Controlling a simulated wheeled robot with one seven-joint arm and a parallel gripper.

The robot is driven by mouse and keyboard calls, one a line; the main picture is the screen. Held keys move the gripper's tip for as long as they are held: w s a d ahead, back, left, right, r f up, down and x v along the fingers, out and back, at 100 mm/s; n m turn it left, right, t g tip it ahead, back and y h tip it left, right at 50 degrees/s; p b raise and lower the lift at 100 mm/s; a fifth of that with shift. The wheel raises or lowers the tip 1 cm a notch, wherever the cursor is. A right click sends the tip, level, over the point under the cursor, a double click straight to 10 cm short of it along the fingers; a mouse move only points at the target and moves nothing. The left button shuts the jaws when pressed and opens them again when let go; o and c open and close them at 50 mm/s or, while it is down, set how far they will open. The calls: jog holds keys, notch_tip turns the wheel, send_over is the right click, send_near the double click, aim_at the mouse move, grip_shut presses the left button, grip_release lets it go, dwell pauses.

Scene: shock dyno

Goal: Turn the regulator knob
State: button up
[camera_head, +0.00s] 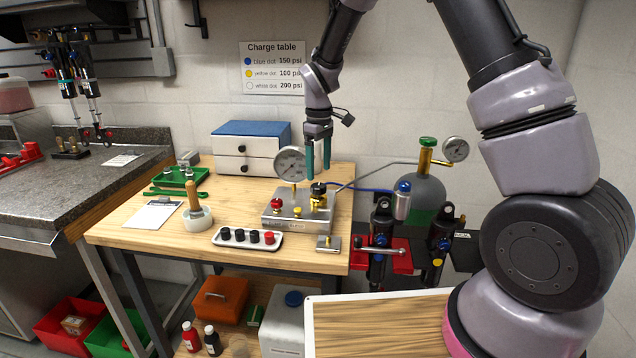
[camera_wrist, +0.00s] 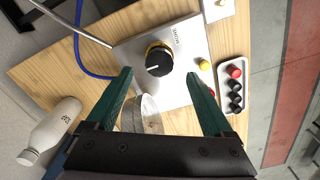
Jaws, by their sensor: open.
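The regulator knob (camera_head: 318,188) is a dark knob on a brass collar, standing on the right part of a silver regulator block (camera_head: 297,212). In the wrist view the black knob (camera_wrist: 159,60) has a pale pointer line and lies ahead of the fingertips, roughly centred between them. My gripper (camera_head: 318,172) points down above the knob, with its teal fingers apart and nothing between them. In the wrist view my gripper (camera_wrist: 158,76) is also open. Whether the fingertips reach the knob's height is hard to tell.
A round pressure gauge (camera_head: 290,163) stands on the block beside my gripper. A red knob (camera_head: 276,204) and a small yellow knob (camera_head: 297,211) are nearby. A tray of caps (camera_head: 246,240) lies in front. A blue hose (camera_head: 362,190) runs right. A white bottle (camera_wrist: 50,130) lies left in the wrist view.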

aim_at(319, 185)
notch_tip(319, 185, down, 5)
jog(key=shift+f, duration=0.1)
dwell(0.3)
grip_shut()
